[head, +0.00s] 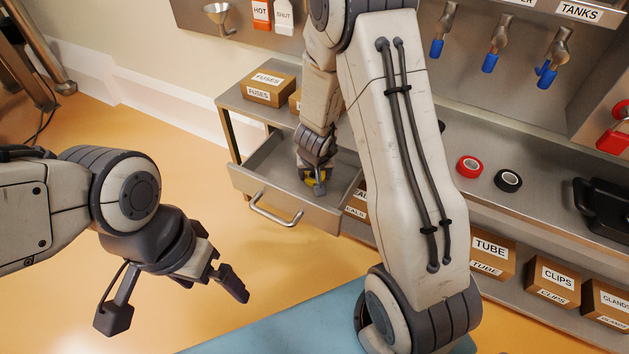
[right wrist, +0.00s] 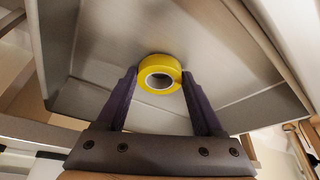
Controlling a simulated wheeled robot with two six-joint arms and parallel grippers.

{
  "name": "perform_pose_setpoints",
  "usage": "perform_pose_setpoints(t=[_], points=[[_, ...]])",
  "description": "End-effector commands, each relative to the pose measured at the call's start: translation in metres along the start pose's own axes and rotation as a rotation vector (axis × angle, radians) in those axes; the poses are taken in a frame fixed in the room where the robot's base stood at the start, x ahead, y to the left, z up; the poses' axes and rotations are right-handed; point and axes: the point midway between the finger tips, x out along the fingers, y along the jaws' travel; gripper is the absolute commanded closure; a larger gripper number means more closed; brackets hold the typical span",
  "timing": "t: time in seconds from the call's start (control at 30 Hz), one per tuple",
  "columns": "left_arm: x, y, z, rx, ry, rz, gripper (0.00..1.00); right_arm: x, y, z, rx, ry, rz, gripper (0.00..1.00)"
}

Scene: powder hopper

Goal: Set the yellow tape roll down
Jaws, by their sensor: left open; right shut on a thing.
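The yellow tape roll (right wrist: 171,67) is between the two fingers of my right gripper (right wrist: 160,82) in the right wrist view. My right gripper is shut on it. In the head view my right gripper (head: 317,186) is inside the open drawer (head: 268,158), and only a bit of the yellow roll (head: 325,181) shows beneath it. The drawer floor lies close behind the roll; I cannot tell whether they touch. My left gripper (head: 180,292) is open and empty, out over the floor at the lower left.
A red tape roll (head: 469,167) and a black tape roll (head: 508,180) lie on the metal counter (head: 480,135). A fuses box (head: 268,88) stands above the drawer. The drawer handle (head: 275,212) sticks out in front. Labelled boxes (head: 492,257) line the lower shelf.

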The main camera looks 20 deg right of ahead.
Motion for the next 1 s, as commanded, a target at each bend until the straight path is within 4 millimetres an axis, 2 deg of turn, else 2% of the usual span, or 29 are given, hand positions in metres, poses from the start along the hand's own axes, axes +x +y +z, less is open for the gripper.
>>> perform_pose_setpoints(t=[0.37,0.4,0.47,0.83,1.0], points=[[0.004,0.0,0.0,0.0,0.001,0.0,0.0,0.004,0.0,0.002,0.0,0.0,0.0,0.85],[0.003,0.0,0.0,0.0,0.0,0.0,0.0,0.004,0.0,0.001,0.001,0.0,0.0,0.24],[0.003,0.0,0.0,0.0,0.001,0.0,0.0,0.003,0.0,0.001,0.001,0.0,0.0,0.01],[-0.001,0.0,0.0,0.0,0.0,0.0,0.0,0.0,0.0,0.0,0.001,0.0,0.0,0.01],[-0.019,0.001,-0.001,0.0,0.0,0.0,0.0,-0.025,0.0,-0.003,0.0,0.001,-0.001,0.01]])
